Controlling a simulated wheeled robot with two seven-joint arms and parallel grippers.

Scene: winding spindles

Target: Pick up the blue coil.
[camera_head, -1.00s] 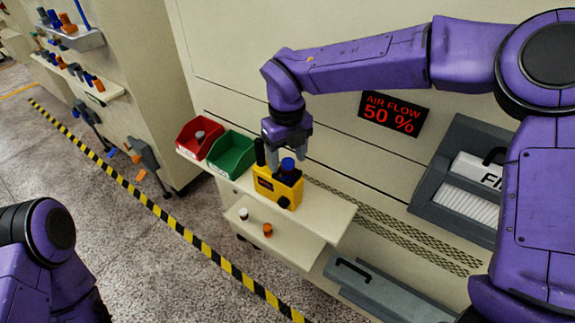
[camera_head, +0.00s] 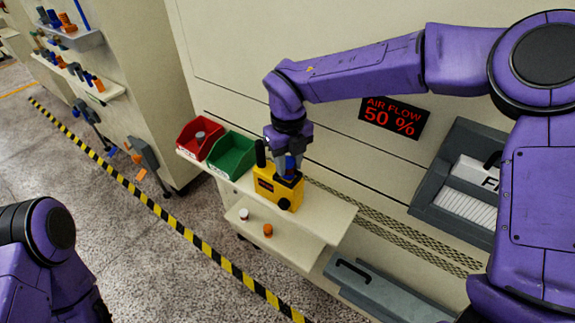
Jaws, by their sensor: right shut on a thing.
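The blue coil (camera_head: 289,167) sits on top of the yellow device (camera_head: 276,189) on the upper shelf. My right gripper (camera_head: 288,168) points down over the device, with its fingers around the coil and shut on it. The fingers hide most of the coil, and the coil still appears to be at the device. My left arm shows at the lower left, but its gripper is out of view.
A red bin (camera_head: 198,136) with a grey piece in it and a green bin (camera_head: 231,154) stand left of the device. A white piece (camera_head: 244,213) and an orange piece (camera_head: 267,230) stand on the lower shelf. The shelf right of the device is clear.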

